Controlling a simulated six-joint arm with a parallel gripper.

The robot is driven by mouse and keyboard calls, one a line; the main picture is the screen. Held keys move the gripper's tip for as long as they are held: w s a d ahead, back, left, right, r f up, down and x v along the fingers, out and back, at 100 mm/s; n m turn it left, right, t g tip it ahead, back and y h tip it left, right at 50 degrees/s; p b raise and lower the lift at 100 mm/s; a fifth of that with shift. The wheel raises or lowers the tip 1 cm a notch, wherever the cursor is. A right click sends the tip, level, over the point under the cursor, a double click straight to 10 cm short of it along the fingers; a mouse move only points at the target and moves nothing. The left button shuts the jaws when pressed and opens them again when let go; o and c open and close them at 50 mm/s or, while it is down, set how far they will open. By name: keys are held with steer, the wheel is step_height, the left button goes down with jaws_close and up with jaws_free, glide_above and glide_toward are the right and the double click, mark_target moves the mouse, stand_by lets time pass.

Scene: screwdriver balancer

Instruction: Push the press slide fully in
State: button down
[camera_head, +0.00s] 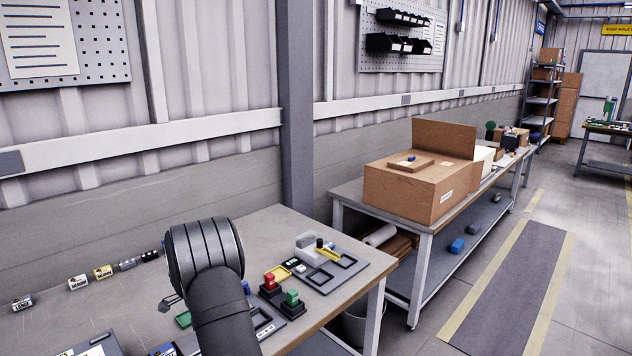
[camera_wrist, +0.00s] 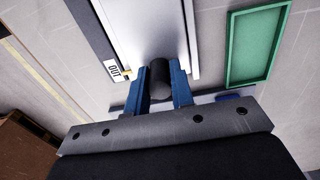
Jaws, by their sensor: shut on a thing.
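My gripper (camera_wrist: 158,70) has two blue fingers, shut on a black round knob (camera_wrist: 160,84) in the wrist view. The knob stands at the near end of a pale metal slide (camera_wrist: 150,30), which lies between long straight edges. A white label reading OUT (camera_wrist: 113,70) sits beside the slide, on a dark strip to its left. How far in the slide is cannot be told. In the head view my dark arm hides the gripper and most of the work spot.
A green tray (camera_wrist: 256,45) lies right of the slide. On the bench (camera_head: 130,250) are several small labelled blocks along the back, a red-topped block (camera_head: 270,281), a green-topped block (camera_head: 292,298) and a grey fixture (camera_head: 340,270) to the right. The bench's right edge is near.

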stand_by(0.3)
steer(key=shift+s+a, duration=5.7)
steer(key=shift+a, duration=0.1)
steer(key=c, duration=1.2)
jaws_free()
steer(key=shift+s, duration=0.1)
steer(key=shift+o, duration=0.2)
steer(key=shift+r, duration=3.55)
